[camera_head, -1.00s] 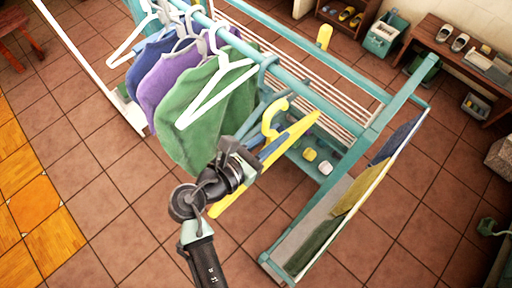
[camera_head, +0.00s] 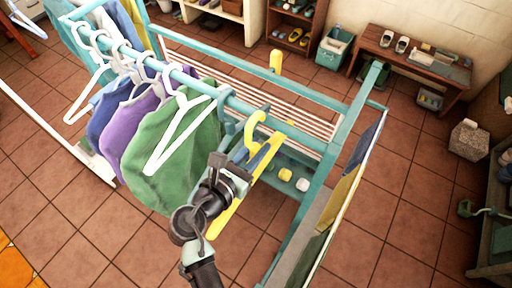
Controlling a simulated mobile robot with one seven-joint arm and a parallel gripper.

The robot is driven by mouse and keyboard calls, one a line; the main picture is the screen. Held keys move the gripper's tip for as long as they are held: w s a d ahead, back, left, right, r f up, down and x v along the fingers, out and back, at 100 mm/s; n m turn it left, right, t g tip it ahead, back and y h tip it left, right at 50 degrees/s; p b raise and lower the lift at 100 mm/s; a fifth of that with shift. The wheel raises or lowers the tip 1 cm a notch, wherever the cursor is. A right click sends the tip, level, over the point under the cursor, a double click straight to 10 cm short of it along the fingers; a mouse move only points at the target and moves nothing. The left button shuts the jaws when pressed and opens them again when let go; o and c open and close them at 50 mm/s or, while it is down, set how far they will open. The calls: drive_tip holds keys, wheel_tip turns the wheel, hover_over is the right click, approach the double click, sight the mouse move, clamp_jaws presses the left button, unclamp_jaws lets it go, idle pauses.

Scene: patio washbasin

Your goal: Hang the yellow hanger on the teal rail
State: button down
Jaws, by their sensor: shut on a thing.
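The yellow hanger (camera_head: 226,217) is held by my gripper (camera_head: 240,172), which is shut on it below the teal rail (camera_head: 244,107). The hanger's hook (camera_head: 256,124) points up and shows close to the rail's front side. I cannot tell whether the hook touches the rail. My gripper is to the right of the green garment (camera_head: 180,155), and its fingertips are partly hidden by its own body.
White hangers (camera_head: 184,130) with green, purple (camera_head: 142,130) and blue garments crowd the rail to the left. A teal upright frame (camera_head: 325,165) with hanging cloths stands to the right. White slats (camera_head: 250,82) lie behind the rail.

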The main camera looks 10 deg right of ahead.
drive_tip(key=shift+r+x, duration=0.25)
drive_tip(key=shift+x, duration=0.75)
drive_tip(key=shift+r+x, duration=0.2)
drive_tip(key=shift+x, duration=0.8)
drive_tip(key=shift+w+d, duration=0.1)
drive_tip(key=shift+d, duration=0.05)
drive_tip(key=shift+f, duration=0.15)
drive_tip(key=shift+f+b, duration=0.9)
drive_tip(key=shift+f, duration=0.25)
drive_tip(key=c, duration=0.7)
unclamp_jaws()
drive_tip(key=shift+c, duration=0.2)
